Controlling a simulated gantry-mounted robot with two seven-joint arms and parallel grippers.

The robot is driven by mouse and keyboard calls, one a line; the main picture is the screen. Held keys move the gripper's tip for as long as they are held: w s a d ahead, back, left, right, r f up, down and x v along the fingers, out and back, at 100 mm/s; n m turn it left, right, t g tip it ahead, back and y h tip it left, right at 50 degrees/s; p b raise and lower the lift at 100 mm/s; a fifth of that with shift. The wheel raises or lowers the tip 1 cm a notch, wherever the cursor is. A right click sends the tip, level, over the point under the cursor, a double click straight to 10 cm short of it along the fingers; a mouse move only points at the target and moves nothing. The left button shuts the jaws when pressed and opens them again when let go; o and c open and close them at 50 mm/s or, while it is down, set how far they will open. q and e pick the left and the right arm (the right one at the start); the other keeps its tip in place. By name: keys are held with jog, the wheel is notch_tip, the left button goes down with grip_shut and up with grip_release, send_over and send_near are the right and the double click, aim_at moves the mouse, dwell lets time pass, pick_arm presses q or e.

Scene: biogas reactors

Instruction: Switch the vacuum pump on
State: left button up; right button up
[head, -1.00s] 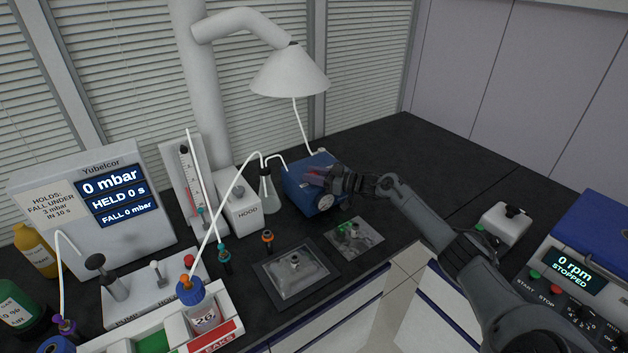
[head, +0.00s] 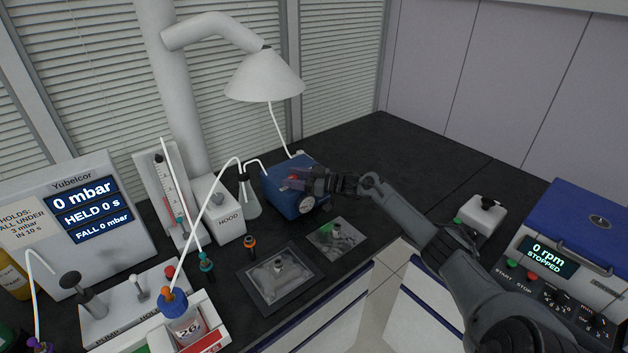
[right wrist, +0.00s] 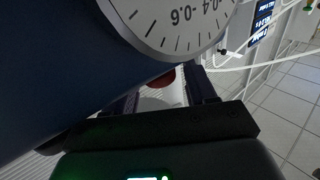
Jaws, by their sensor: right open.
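The vacuum pump is a blue box (head: 281,196) with a round white gauge (head: 306,204) on its front, standing on the dark bench. My right gripper (head: 300,181) is at the pump's top right side, with its fingers reaching over the box. In the right wrist view the gauge dial (right wrist: 180,22) and the blue housing (right wrist: 60,80) fill the upper left. A red part (right wrist: 163,81) shows between the open fingers (right wrist: 165,92); whether they touch it I cannot tell. My left gripper is out of view.
A conical flask (head: 249,198) stands left of the pump, with a white tube running to it. A lamp-like white hood (head: 264,76) hangs above. A stopped centrifuge-like unit (head: 570,245) is at the right. The bench behind the pump is clear.

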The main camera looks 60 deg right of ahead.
jog(key=p+v, duration=0.2)
jog(key=v, duration=0.8)
jog(key=shift+p, duration=0.3)
jog(key=shift+r, duration=0.1)
